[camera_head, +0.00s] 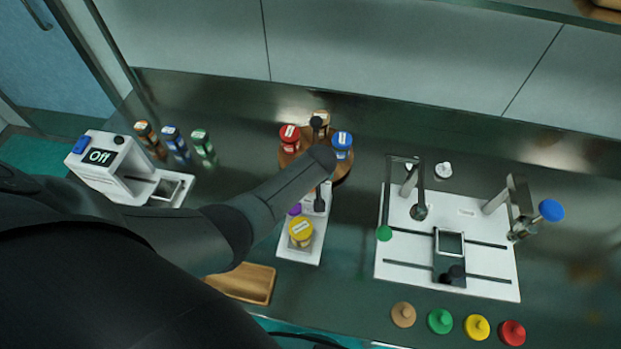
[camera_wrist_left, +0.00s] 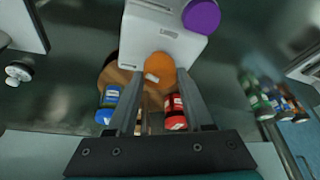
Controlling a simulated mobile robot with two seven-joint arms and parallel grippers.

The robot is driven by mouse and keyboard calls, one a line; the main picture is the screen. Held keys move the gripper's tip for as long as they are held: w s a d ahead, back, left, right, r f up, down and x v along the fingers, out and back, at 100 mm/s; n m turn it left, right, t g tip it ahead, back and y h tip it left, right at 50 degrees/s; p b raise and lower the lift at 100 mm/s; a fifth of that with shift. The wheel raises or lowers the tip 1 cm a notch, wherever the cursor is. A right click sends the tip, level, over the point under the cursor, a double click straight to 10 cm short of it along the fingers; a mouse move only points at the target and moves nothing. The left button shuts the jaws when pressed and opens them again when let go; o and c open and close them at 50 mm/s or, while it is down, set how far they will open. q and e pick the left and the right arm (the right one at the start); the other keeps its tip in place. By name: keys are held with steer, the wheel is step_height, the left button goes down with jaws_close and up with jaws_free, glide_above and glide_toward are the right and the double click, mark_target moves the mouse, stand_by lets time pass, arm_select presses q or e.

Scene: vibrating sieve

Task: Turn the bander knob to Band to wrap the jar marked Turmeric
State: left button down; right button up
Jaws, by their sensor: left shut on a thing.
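My left arm reaches across the bench from the left in the head view, and its end hides its fingers there. In the left wrist view my left gripper (camera_wrist_left: 160,78) is shut on an orange-lidded jar (camera_wrist_left: 159,66) on the round brown holder (camera_wrist_left: 148,101). Blue-lidded (camera_head: 341,140), red-lidded (camera_head: 290,134) and tan-lidded (camera_head: 320,116) jars stand around that holder. Jar labels are too small to read. I cannot tell which knob is the bander's. My right gripper is not in view.
A white machine (camera_head: 104,181) reading "Off" has a blue knob (camera_head: 81,145). Several small jars (camera_head: 203,148) stand beside it. A white station (camera_head: 390,262) with a blue knob (camera_head: 551,210) is at right. Loose lids (camera_head: 440,321) and a wooden tray (camera_head: 250,282) lie in front.

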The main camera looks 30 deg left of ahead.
arm_select(q)
steer(key=shift+d+f+n+b, duration=0.15)
steer(key=shift+n+b, duration=0.15)
steer(key=shift+n, duration=0.6)
steer(key=n+g+y+b, duration=0.1)
steer(key=n, duration=0.1)
steer(key=shift+w+n, duration=0.1)
steer(key=shift+n, duration=0.3)
steer(key=n+b, duration=0.1)
steer(key=n, duration=0.1)
steer(key=n+g+b, duration=0.1)
steer(key=n+b, duration=0.1)
steer(key=shift+w+g+y, duration=0.1)
steer(key=shift+g+y, duration=0.2)
steer(key=shift+n+g+b, duration=0.4)
steer(key=shift+n+b, duration=0.5)
steer(key=shift+c, duration=1.5)
jaws_free()
steer(key=shift+r, duration=0.25)
